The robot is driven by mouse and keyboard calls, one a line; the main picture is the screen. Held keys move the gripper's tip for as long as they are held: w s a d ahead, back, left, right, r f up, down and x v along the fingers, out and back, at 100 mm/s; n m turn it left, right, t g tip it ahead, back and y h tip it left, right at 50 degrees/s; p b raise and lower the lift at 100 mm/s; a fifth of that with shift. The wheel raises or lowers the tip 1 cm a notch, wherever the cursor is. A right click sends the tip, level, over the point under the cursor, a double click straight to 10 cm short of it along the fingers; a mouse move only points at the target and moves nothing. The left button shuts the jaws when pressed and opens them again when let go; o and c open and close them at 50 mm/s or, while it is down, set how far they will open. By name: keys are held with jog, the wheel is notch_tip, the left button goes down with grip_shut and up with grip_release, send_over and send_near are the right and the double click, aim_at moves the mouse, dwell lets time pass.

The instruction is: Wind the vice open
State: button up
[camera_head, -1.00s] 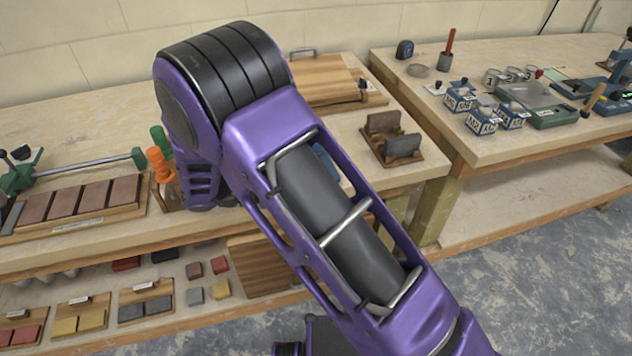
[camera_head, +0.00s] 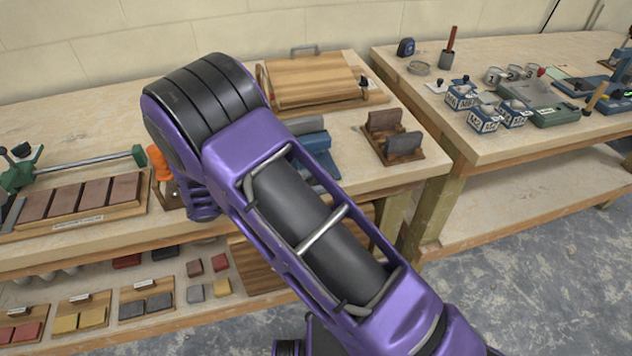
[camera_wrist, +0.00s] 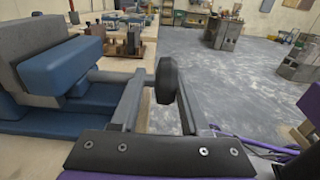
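The vice (camera_head: 318,141) is blue with grey parts and stands on the near bench, partly hidden behind my arm. In the wrist view the blue and grey vice (camera_wrist: 62,68) fills the left side. A bar runs right from it toward a black rounded knob (camera_wrist: 167,82). My gripper (camera_wrist: 160,75) has its two grey fingers apart, with the knob showing between them. The knob looks nearer the right finger, and a gap shows on its left; I cannot tell whether a finger touches it. The head view hides my fingers behind the arm.
A wooden rack with dark blocks (camera_head: 390,147) stands right of the vice, and a wooden board (camera_head: 310,82) lies behind it. An orange-handled tool (camera_head: 158,163) and a tray of brown blocks (camera_head: 80,205) are to the left. Open floor (camera_wrist: 240,85) lies beyond the bench.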

jog(key=shift+o, duration=1.2)
jog(key=shift+s, duration=0.1)
jog(key=v, duration=1.7)
jog(key=shift+a, duration=0.15)
jog(key=shift+r, duration=0.15)
